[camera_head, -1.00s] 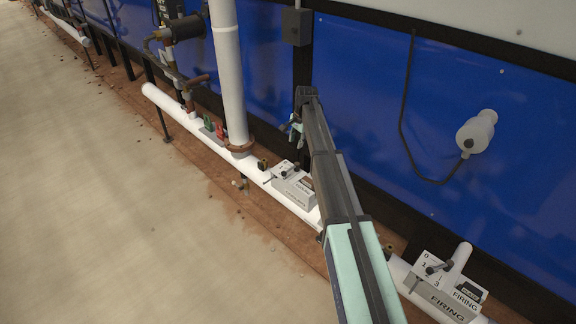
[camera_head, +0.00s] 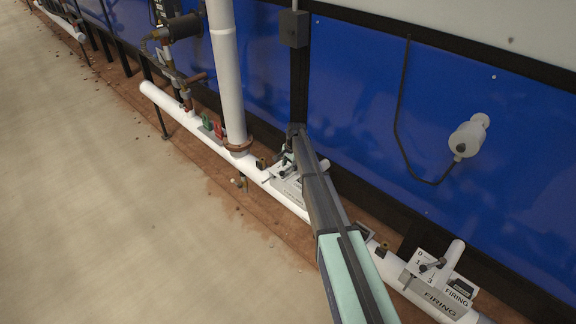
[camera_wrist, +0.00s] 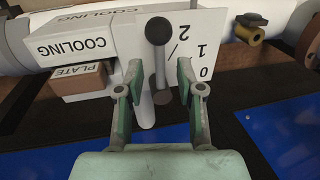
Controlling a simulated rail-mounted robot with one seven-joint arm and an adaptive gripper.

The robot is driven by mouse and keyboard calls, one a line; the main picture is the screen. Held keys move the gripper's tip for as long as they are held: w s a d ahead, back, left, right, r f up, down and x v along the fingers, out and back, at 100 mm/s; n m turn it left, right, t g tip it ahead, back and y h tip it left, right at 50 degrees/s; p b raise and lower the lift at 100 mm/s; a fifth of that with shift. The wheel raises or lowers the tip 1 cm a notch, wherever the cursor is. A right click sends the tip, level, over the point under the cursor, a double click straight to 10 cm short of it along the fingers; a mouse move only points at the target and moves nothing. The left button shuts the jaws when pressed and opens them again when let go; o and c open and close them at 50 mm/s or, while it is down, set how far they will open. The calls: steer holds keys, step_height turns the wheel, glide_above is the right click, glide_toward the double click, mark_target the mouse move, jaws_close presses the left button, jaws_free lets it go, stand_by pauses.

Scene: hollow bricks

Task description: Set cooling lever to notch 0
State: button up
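The cooling lever has a dark ball knob (camera_wrist: 158,30) on a grey shaft. In the wrist view the shaft passes between the two fingers of my gripper (camera_wrist: 159,76). The fingers are open, with a gap on each side of the shaft. The white cooling box (camera_wrist: 103,35) appears upside down, with notch numbers 0, 1 and 2 on its plate to the right of the lever. I cannot tell which notch the lever is at. In the head view my gripper (camera_head: 285,160) is at the cooling box (camera_head: 288,188), which my arm partly hides.
A firing box (camera_head: 432,298) with its own lever stands on the white pipe at the lower right. A thick vertical white pipe (camera_head: 227,80) rises left of the cooling box. A brass valve (camera_wrist: 249,27) is near the lever. The blue wall (camera_head: 365,105) stands behind; floor is clear at left.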

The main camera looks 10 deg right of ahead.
steer(key=shift+w+a+f, duration=0.1)
steer(key=shift+f, duration=0.45)
jaws_close()
